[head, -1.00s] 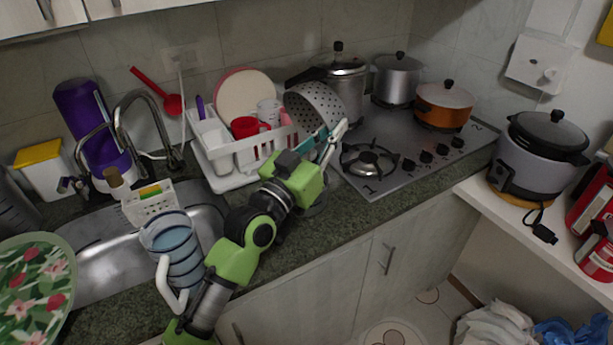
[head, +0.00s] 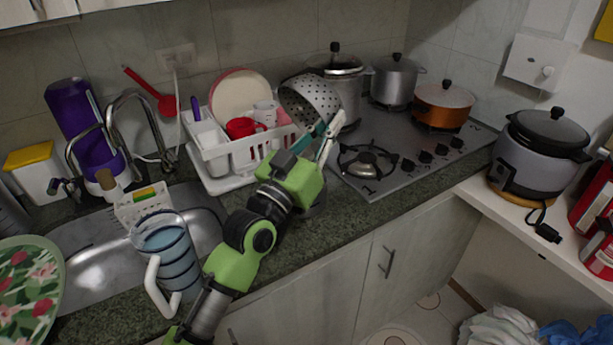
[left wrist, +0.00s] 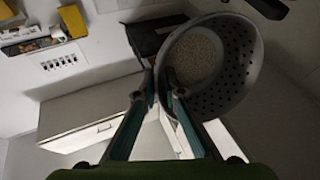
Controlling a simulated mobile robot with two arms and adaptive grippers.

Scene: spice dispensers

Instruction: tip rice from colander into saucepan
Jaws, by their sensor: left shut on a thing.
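The colander (head: 310,100) is grey with many holes. It is tilted beside the dish rack, above the counter left of the stove. My left gripper (head: 328,138) is shut on its edge and holds it up. In the left wrist view the pale rice (left wrist: 195,58) lies inside the colander (left wrist: 235,45), beyond my fingertips (left wrist: 165,88). A small part of a metal vessel (head: 317,206), possibly the saucepan, shows below my left gripper; my arm hides most of it. I cannot see rice in it. My right gripper is not in view.
The white dish rack (head: 222,158) with plates and red cup stands close left of the colander. A pressure cooker (head: 345,85) is behind it. The stove (head: 410,150) bears a grey pot (head: 393,84) and an orange pot (head: 443,108). A glass jug (head: 165,255) stands by the sink.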

